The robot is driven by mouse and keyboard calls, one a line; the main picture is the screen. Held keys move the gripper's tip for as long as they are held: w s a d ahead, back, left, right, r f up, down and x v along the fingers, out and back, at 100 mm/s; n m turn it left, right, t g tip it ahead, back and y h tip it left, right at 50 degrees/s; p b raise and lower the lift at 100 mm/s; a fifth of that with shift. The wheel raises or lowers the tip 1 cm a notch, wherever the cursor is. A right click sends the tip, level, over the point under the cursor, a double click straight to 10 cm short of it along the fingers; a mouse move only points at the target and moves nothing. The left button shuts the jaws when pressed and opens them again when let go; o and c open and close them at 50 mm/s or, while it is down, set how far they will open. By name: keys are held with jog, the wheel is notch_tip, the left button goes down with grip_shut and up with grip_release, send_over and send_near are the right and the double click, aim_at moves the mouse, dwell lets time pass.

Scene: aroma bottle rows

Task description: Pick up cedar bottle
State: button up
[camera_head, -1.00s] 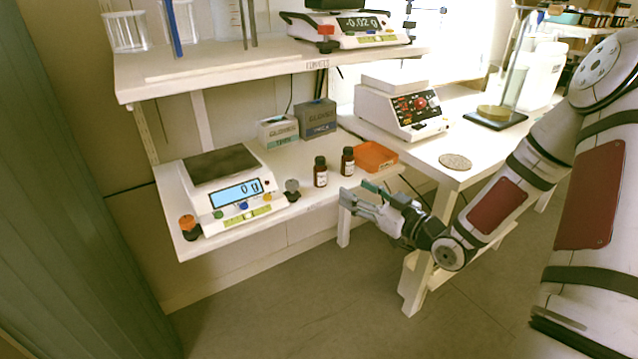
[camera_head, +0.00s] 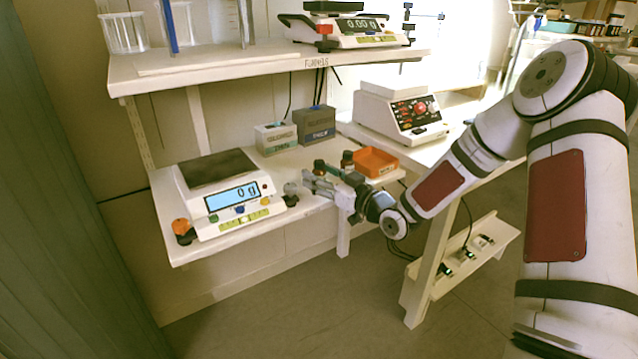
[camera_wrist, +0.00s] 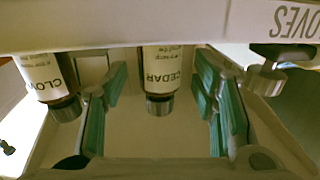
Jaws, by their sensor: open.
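The cedar bottle (camera_wrist: 162,68), dark-capped with a white label reading CEDAR, appears upside down in the wrist view, between my gripper's green-padded fingers. A gap shows on each side of it. In the head view its dark cap (camera_head: 319,165) shows above my gripper (camera_head: 315,180), which hides most of its body. My gripper (camera_wrist: 159,85) is open, its fingers on either side of the bottle. The clove bottle (camera_wrist: 48,80) is outside the fingers at the left of the wrist view. In the head view it is right of the cedar bottle, its cap (camera_head: 347,158) showing.
Two boxes (camera_head: 276,137) (camera_head: 314,123) stand behind. An upper shelf (camera_head: 270,68) overhangs the back.

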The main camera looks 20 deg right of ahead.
jog(key=shift+w+a, duration=0.25)
jog(key=shift+w, duration=0.25)
jog(key=c, duration=1.3)
jog(key=shift+o, duration=0.2)
